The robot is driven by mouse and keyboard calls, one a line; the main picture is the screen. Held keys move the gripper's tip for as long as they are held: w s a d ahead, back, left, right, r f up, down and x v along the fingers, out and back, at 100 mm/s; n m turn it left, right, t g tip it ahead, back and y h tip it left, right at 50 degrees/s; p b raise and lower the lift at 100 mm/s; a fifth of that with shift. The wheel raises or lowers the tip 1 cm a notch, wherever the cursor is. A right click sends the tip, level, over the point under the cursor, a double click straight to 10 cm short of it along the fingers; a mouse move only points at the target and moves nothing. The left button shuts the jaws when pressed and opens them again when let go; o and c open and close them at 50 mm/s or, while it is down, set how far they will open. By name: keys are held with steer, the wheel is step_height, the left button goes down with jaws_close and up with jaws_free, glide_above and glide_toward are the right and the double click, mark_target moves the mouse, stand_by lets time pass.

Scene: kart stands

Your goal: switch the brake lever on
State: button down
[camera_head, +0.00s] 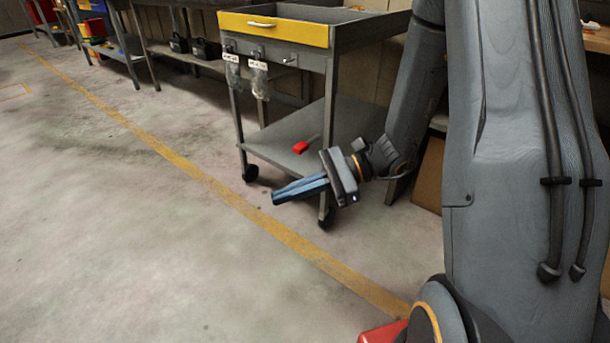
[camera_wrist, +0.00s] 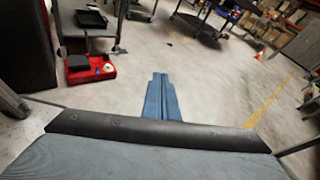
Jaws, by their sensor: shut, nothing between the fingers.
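A grey cart (camera_head: 336,62) with a yellow drawer front (camera_head: 275,29) stands at the upper middle of the head view, on black wheels. A small red piece (camera_head: 300,147) with a thin grey rod shows at its lower shelf; it may be the brake lever, but I cannot tell for sure or read its setting. My gripper (camera_head: 275,197) has its blue fingers shut and empty, pointing left and slightly down in front of the cart's near lower corner, apart from the red piece. The shut fingers also show in the wrist view (camera_wrist: 160,79), pointing over bare floor; the red piece is not recognisable there.
Two clear tagged items (camera_head: 257,80) hang below the drawer. Workbenches line the wall behind. A yellow floor line (camera_head: 190,170) crosses open concrete left of the cart. The wrist view shows a red tray (camera_wrist: 105,73) on the floor and tables beyond.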

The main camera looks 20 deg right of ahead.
mark_target(308, 143)
steer(key=w+d+f+m+t+h+b, duration=0.2)
steer(key=w+d+f+m+t+b, duration=1)
steer(key=w+d+f+t+b, duration=0.3)
steer(key=w+d+f+b, duration=0.2)
steer(key=w+d+f, duration=0.1)
steer(key=w+f, duration=0.1)
steer(key=shift+w+f+t, duration=0.2)
steer(key=shift+w+t, duration=0.2)
steer(key=shift+w, duration=0.4)
steer(key=shift+w+a, duration=0.1)
steer(key=shift+a, duration=0.05)
steer(key=w+a+r+b, duration=0.5)
steer(key=w+r+b, duration=0.1)
steer(key=w+b, duration=0.1)
steer(key=shift+w+a+r, duration=0.2)
steer(key=shift+w+a, duration=0.1)
steer(key=shift+w, duration=0.05)
steer(key=shift+d+r+m, duration=0.1)
steer(key=shift+m, duration=0.2)
